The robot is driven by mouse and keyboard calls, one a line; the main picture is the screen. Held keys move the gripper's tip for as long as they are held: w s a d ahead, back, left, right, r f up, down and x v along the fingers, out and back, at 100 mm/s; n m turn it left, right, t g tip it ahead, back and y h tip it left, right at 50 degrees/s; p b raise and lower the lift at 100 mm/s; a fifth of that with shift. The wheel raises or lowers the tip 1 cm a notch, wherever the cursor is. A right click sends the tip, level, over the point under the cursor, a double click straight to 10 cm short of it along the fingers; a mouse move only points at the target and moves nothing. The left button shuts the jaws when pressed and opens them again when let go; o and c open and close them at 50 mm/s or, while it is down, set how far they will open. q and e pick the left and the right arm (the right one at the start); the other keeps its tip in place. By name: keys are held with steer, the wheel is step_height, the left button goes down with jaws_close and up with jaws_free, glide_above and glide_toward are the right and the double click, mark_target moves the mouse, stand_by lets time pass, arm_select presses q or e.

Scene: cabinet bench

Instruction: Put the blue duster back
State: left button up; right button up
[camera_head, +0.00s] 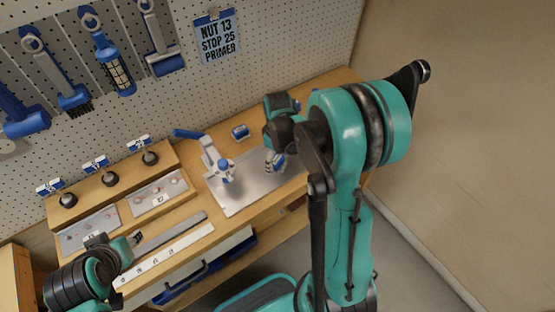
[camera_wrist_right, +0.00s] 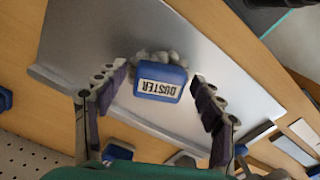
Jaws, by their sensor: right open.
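The blue duster (camera_wrist_right: 160,82), a blue block labelled DUSTER with a pale fluffy edge, lies on the metal plate (camera_wrist_right: 85,45) in the right wrist view. My right gripper (camera_wrist_right: 161,76) is open, with one finger on each side of the duster and a gap to both sides. In the head view my right gripper (camera_head: 275,158) is low over the metal plate (camera_head: 225,205); my arm hides part of that area, and I cannot make out the duster clearly there. My left gripper (camera_head: 136,239) is at the lower left over the bench; its jaws are too small to judge.
A blue-and-grey clamp-like fixture (camera_head: 212,155) stands on the plate, left of my right gripper. A wooden block with labelled knobs (camera_head: 110,179) is at the bench's left. Tools such as a blue brush (camera_head: 72,97) hang on the pegboard (camera_head: 260,75). Floor is open at right.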

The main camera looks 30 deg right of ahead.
mark_target(278, 160)
steer(key=shift+r, duration=0.15)
steer(key=shift+r, duration=0.35)
step_height(278, 160, up, 11)
steer(key=p, duration=0.4)
steer(key=s+a+r+m+t, duration=0.5)
steer(key=s+a+r+t, duration=0.1)
steer(key=s+a, duration=0.4)
steer(key=shift+s+a+r+t, duration=0.2)
steer(key=shift+s+a+t, duration=0.15)
steer(key=shift+t, duration=0.25)
steer(key=shift+w+f, duration=0.1)
step_height(278, 160, down, 5)
steer(key=b, duration=0.5)
